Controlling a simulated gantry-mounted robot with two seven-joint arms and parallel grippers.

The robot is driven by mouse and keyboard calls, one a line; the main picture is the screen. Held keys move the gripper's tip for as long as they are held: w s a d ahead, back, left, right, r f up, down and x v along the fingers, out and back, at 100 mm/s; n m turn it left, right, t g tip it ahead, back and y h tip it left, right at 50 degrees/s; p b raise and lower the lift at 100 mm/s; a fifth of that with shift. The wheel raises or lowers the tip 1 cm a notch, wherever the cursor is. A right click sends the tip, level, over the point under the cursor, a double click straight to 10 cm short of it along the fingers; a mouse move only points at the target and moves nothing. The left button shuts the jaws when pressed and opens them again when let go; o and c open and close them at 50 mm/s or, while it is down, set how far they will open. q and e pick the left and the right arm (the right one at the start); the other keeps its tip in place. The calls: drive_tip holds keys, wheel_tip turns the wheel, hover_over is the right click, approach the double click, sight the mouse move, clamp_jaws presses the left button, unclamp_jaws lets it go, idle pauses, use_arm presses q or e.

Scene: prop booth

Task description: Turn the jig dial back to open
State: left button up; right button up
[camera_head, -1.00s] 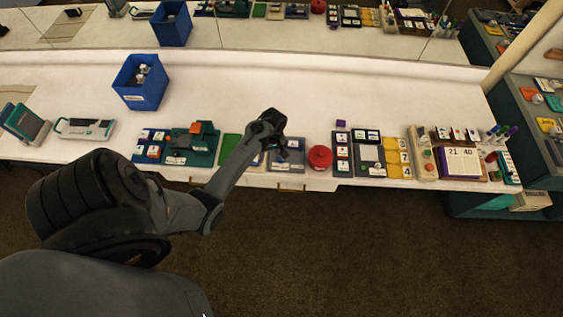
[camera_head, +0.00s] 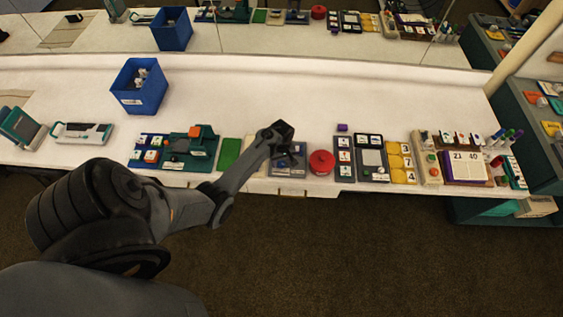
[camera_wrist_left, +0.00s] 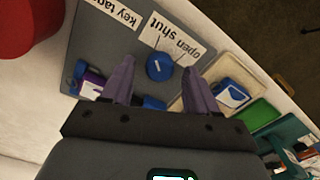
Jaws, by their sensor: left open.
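The jig dial (camera_wrist_left: 159,67) is a round blue knob with a small white mark, on a grey jig plate (camera_wrist_left: 102,48). A white label (camera_wrist_left: 176,40) reading open and shut, upside down in the left wrist view, lies beside it. Which word the mark points at is too small to tell. My left gripper (camera_wrist_left: 159,76) is open, with its two fingers apart on either side of the dial in that view; contact is not clear. In the head view my left gripper (camera_head: 290,155) is over the jig plate (camera_head: 287,173) and hides the dial. My right gripper is not in view.
A red round object (camera_head: 321,162) stands just right of the jig. A green pad (camera_head: 229,153) and a teal unit (camera_head: 200,153) lie left. A key tags label (camera_wrist_left: 114,12) is on the plate. A blue bin (camera_head: 140,95) stands farther back, with bare white tabletop around it.

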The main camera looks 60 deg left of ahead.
use_arm(q)
drive_tip(key=shift+f, duration=0.45)
drive_tip(key=c, duration=1)
drive_tip(key=shift+c, duration=0.2)
